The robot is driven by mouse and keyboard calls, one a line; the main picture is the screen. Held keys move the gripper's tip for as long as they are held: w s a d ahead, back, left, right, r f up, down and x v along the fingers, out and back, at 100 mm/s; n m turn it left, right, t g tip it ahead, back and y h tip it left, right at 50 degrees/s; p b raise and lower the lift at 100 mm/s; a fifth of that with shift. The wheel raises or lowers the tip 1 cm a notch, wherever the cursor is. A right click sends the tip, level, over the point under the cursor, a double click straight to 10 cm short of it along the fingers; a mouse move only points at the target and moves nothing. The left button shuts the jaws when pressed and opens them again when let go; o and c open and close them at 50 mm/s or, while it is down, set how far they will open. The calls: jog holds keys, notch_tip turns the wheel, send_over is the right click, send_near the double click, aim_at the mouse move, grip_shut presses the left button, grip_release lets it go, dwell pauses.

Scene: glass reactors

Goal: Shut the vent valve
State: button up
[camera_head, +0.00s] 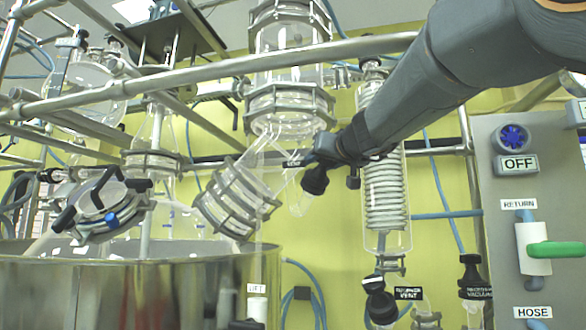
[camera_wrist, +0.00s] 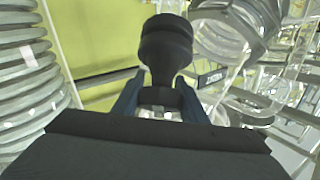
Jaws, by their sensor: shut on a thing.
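The vent valve shows as a black knob (camera_head: 314,181) on a glass side branch below the upper glass vessel. My gripper (camera_head: 325,158) reaches in from the upper right and is at this knob. In the wrist view the black knob (camera_wrist: 166,45) stands up between the two blue-grey fingers of my gripper (camera_wrist: 160,95), which are shut on its lower part. The inner valve stem is hidden, so I cannot tell how far it is turned.
A glass coil condenser (camera_head: 386,200) stands close to the right of my gripper. Clamped glass flanges (camera_head: 237,198) are close to its left. A metal rail (camera_head: 200,75) crosses above. A separate valve labelled receiver vent (camera_head: 380,302) is lower down. A control panel (camera_head: 530,270) stands at right.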

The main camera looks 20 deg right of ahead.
jog(key=shift+d+m+g+h+p, duration=0.25)
jog(key=shift+m+g+h+p, duration=0.15)
jog(key=shift+m+h+p, duration=1.4)
jog(key=m+p, duration=0.1)
jog(key=p, duration=0.3)
jog(key=m+g+p, duration=0.1)
jog(key=p, duration=0.3)
jog(key=shift+s+d+f+m+h, duration=0.1)
jog(key=shift+d+m+h, duration=0.15)
jog(key=shift+m+h, duration=0.05)
jog(key=shift+p, duration=0.8)
jog(key=shift+d+f+m+g+h+p, duration=0.25)
jog(key=shift+m+g+h+p, duration=0.45)
jog(key=shift+p, duration=1.15)
jog(key=shift+t, duration=0.3)
jog(key=o, duration=1.1)
jog(key=shift+c, duration=0.2)
jog(key=v, duration=0.8)
jog(key=shift+p, duration=0.45)
